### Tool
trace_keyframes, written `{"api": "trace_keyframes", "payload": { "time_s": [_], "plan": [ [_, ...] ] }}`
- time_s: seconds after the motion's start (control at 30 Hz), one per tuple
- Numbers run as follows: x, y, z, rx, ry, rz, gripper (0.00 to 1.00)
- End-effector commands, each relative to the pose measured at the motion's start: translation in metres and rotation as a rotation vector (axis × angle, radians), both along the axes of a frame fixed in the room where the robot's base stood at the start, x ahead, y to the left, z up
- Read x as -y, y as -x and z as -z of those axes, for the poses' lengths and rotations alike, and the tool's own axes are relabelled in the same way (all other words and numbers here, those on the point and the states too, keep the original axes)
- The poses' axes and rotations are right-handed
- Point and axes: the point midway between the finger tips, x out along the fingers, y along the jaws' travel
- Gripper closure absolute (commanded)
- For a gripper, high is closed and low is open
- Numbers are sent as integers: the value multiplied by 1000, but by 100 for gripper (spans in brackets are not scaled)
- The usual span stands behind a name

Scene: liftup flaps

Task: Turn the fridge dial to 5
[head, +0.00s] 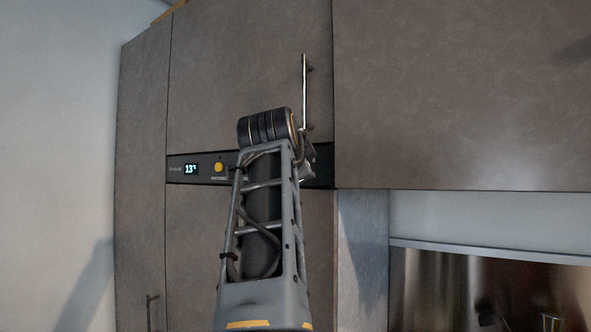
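The fridge's dark control panel (203,169) runs across the tall cabinet front. Its small lit display (191,169) appears to read 13 °C. My gripper (309,162) is mostly hidden behind the arm's upper end; only dark and metallic parts show at the arm's right side, near the panel. Its fingers cannot be made out.
A vertical bar handle (304,92) stands out from the upper door (230,70), just above my arm's end. Another handle (150,311) is at the lower left. An upper cabinet (460,90) is on the right, above a metallic backsplash (440,285).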

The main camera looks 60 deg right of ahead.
Motion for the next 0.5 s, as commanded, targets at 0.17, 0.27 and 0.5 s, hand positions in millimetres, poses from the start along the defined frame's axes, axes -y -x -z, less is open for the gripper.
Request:
{"api": "trace_keyframes", "payload": {
  "time_s": [0.17,0.27,0.5],
  "plan": [
    [1,-1,2,2,-6,0,87],
    [1,-1,2,2,-6,0,87],
    [1,-1,1,2,-4,0,50]
  ]
}}
